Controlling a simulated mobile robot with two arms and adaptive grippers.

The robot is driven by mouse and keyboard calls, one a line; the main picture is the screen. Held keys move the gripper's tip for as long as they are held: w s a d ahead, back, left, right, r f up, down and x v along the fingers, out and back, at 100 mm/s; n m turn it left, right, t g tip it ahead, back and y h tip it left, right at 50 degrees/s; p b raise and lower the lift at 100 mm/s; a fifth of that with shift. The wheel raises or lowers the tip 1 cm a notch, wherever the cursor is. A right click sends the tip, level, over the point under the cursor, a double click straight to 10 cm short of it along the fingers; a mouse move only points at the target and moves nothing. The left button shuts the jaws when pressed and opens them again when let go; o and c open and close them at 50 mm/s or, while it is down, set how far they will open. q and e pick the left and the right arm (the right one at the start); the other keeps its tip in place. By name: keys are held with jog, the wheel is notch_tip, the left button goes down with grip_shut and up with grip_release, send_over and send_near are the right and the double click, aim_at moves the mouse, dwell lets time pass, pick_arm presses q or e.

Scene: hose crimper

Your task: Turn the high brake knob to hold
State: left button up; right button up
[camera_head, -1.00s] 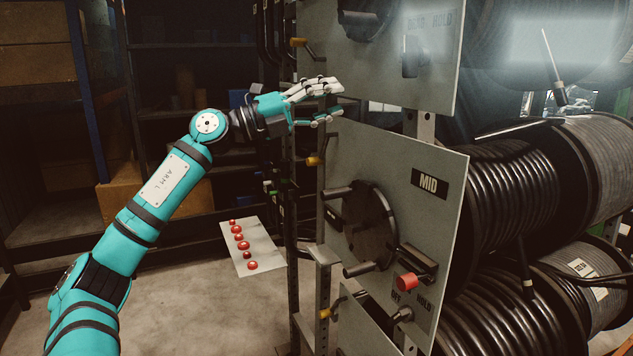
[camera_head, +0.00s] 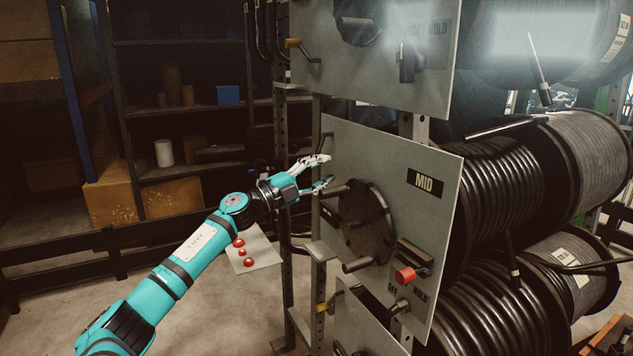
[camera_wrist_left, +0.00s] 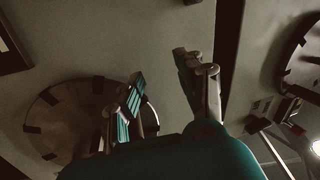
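The high brake knob (camera_head: 407,64) is a black knob on the upper grey panel (camera_head: 350,80), at the top of the head view. Its handle points roughly upright, below a faint label whose right word reads HOLD. My left gripper (camera_head: 328,170) is open and empty, beside the upper left part of the MID panel, below and left of the high knob. In the left wrist view my left gripper (camera_wrist_left: 165,90) shows its fingers spread apart before grey panels, with nothing between them. My right gripper is not in view.
The MID panel (camera_head: 395,160) carries a dark crank disc (camera_head: 368,228), a red-ended part (camera_head: 406,275) and its own OFF/HOLD knob (camera_head: 399,306). Hose reels (camera_head: 500,190) stand behind the panels. Cranked handles (camera_head: 300,47) stick out at the left. Shelves (camera_head: 190,110) stand behind.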

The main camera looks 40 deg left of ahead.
pick_arm(q)
jog(key=shift+w+a+f+n+y, duration=0.15)
jog(key=shift+f+n+y, duration=0.1)
jog(key=shift+f, duration=0.3)
jog(key=shift+a+f+n+y, duration=0.1)
jog(key=shift+f+n+y, duration=0.1)
jog(key=shift+f, duration=0.3)
jog(key=shift+w+a+f+n+y, duration=0.15)
jog(key=shift+f+n, duration=0.1)
jog(key=shift+f, duration=0.3)
jog(key=shift+s, duration=0.1)
